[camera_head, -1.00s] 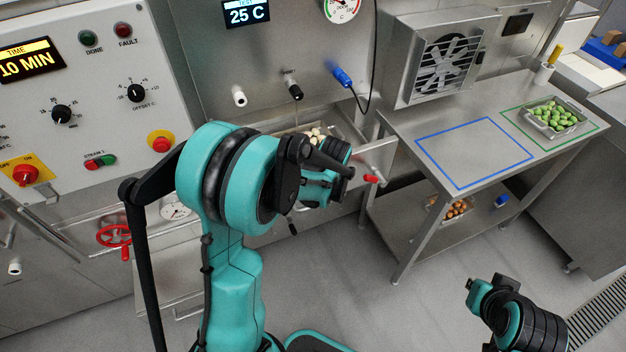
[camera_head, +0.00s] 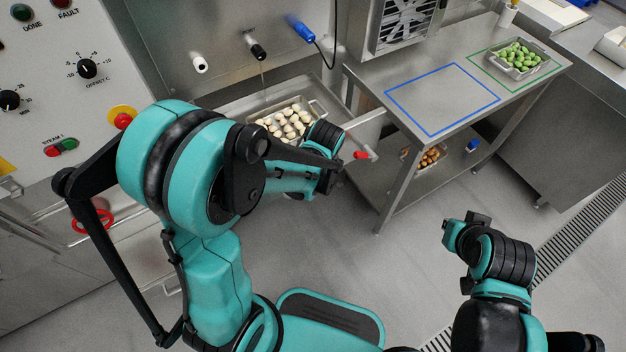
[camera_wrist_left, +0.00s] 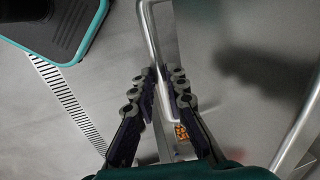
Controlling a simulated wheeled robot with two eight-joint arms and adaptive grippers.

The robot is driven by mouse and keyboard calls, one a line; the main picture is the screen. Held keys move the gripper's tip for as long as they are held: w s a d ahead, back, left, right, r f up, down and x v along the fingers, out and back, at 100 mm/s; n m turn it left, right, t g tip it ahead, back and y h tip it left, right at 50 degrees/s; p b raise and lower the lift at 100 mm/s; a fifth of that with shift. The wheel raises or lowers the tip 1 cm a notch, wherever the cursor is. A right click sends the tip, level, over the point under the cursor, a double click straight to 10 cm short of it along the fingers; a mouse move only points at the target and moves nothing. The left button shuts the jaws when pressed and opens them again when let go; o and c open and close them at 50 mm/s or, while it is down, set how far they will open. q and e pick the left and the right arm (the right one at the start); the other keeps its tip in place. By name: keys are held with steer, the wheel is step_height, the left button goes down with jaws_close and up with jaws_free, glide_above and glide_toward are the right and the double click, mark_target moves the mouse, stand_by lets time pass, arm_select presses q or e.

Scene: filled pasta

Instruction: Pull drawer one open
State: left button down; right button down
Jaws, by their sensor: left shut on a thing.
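The drawer (camera_head: 222,107) stands open below the upright steel panel. A tray of pale round pieces (camera_head: 286,122) sits inside it. My left arm hides much of the drawer's front in the head view. My left gripper (camera_head: 328,182) is in front of the drawer, its fingertips hidden there. In the left wrist view, my left gripper (camera_wrist_left: 163,97) is shut on a bent metal bar handle (camera_wrist_left: 149,32), which runs between the fingers. My right gripper (camera_head: 463,226) is away from the drawer over the floor at the right; its finger opening is unclear.
A steel table (camera_head: 372,78) with blue and green outlined areas stands right of the drawer. A tray of green pieces (camera_head: 518,60) is on it, and a tray of brown pieces (camera_head: 428,157) is on its lower shelf. A red-tipped lever (camera_head: 361,155) is near the drawer's right corner.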

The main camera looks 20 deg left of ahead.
arm_select(q)
steer(key=c, duration=1.5)
jaws_free()
steer(key=shift+c, duration=0.2)
step_height(320, 180, up, 12)
steer(key=s+d, duration=0.1)
steer(key=shift+s+d, duration=0.2)
steer(key=shift+d, duration=0.15)
steer(key=shift+f, duration=0.1)
steer(key=s+a+r+n+t+h, duration=0.1)
steer(key=s+a+r+n+t, duration=0.2)
steer(key=s+n+t, duration=0.2)
steer(key=shift+s+a+n+t+h, duration=0.3)
steer(key=shift+s+n+t, duration=0.1)
steer(key=shift+s+n, duration=1.15)
